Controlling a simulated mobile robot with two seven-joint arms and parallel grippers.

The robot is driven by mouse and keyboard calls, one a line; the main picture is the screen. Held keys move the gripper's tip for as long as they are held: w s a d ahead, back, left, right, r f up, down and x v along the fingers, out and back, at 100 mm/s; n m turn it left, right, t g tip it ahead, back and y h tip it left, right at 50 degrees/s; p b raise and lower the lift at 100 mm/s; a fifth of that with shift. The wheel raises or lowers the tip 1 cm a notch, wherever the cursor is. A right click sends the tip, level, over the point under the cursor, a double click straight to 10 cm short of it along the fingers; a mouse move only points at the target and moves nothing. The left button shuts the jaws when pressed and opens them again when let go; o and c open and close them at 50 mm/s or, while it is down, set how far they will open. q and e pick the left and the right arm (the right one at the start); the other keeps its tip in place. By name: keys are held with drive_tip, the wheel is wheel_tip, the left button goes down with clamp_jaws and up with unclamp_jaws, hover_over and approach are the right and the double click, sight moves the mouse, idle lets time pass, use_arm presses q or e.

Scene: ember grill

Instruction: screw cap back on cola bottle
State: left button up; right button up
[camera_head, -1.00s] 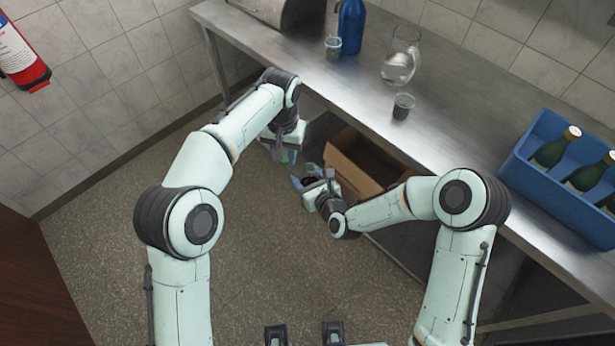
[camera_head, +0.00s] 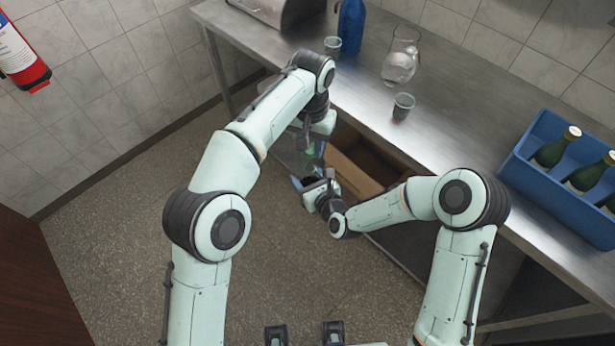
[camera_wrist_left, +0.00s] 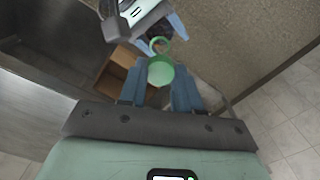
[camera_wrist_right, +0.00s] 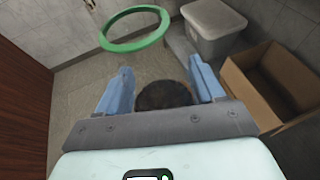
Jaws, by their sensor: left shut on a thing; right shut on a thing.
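My left gripper (camera_head: 312,148) is shut on the green cap (camera_wrist_left: 160,73), which sits between its blue fingertips in the left wrist view. My right gripper (camera_head: 312,186) is lower and shut on the cola bottle, whose dark contents (camera_wrist_right: 165,95) show between its fingers in the right wrist view. In the left wrist view a small green-rimmed opening (camera_wrist_left: 160,41) appears just beyond the cap, near the right gripper. A large green ring (camera_wrist_right: 135,12) hangs in the upper right wrist view. Cap and bottle look apart; the exact gap and alignment cannot be told.
A steel counter (camera_head: 445,140) runs behind, bearing a blue bottle (camera_head: 351,25), cups (camera_head: 403,105), a glass jug (camera_head: 401,62) and a blue crate (camera_head: 545,195) of green bottles. A cardboard box (camera_head: 365,165) is below it. Open floor (camera_head: 110,250) lies to the left.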

sight(310, 156)
use_arm(q)
drive_tip(key=shift+f, duration=1.3)
drive_tip(key=shift+f, duration=0.9)
drive_tip(key=shift+f, duration=0.55)
